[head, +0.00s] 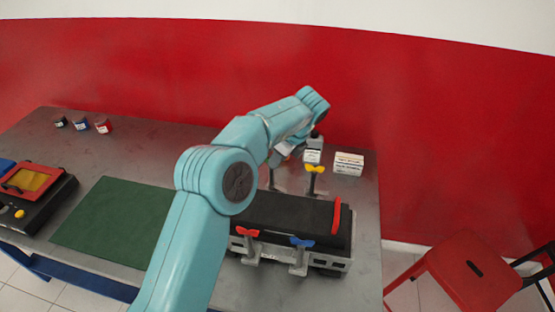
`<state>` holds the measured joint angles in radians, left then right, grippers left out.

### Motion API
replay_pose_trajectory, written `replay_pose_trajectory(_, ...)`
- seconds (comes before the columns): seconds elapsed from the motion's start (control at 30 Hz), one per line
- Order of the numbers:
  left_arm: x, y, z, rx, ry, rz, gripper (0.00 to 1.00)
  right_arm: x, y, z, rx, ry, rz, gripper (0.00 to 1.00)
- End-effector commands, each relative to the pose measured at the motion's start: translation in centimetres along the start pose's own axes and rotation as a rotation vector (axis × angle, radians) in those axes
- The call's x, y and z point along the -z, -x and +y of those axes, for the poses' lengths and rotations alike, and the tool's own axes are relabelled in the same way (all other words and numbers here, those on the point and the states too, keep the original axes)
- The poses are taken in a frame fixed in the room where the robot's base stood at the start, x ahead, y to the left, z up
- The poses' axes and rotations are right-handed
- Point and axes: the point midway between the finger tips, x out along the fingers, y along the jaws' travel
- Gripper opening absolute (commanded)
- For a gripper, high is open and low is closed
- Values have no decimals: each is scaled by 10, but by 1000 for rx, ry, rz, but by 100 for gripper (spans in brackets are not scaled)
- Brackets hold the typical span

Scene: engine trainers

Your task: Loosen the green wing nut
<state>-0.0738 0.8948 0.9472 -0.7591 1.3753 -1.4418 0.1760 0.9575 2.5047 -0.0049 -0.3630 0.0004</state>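The engine trainer (280,215) is a black block on a grey frame on the table. A yellow wing nut (316,168) tops a post on its far side. A red wing nut (247,232) and a blue wing nut (302,242) are on its near side. I see no green wing nut. Another far-side post (271,179) shows left of the yellow one, its top hidden by my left gripper. My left gripper (280,155) points down over that post. Its fingers are small and partly covered by my arm, so their opening is unclear. My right gripper is out of view.
A red handle (337,216) stands on the trainer's right end. A white box (348,163) and a small jar (313,152) stand behind. A green mat (115,222), a black-and-red case (32,190) and small jars (81,125) lie left. A red chair (470,270) is right.

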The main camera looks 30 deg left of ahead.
Motion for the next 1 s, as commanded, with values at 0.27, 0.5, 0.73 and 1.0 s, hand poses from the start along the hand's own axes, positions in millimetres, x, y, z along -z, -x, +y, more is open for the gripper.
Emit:
replay_pose_trajectory(0.27, 0, -11, 0, 0, 0, 0, 32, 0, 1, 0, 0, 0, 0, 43)
replay_pose_trajectory(0.5, 0, -11, 0, 0, 0, 0, 0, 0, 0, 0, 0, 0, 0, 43)
replay_pose_trajectory(0.73, -1, -9, 0, -4, 6, 0, 0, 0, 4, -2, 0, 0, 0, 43)
replay_pose_trajectory(1.0, -4, -2, -4, -76, 172, 0, 0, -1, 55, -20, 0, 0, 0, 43)
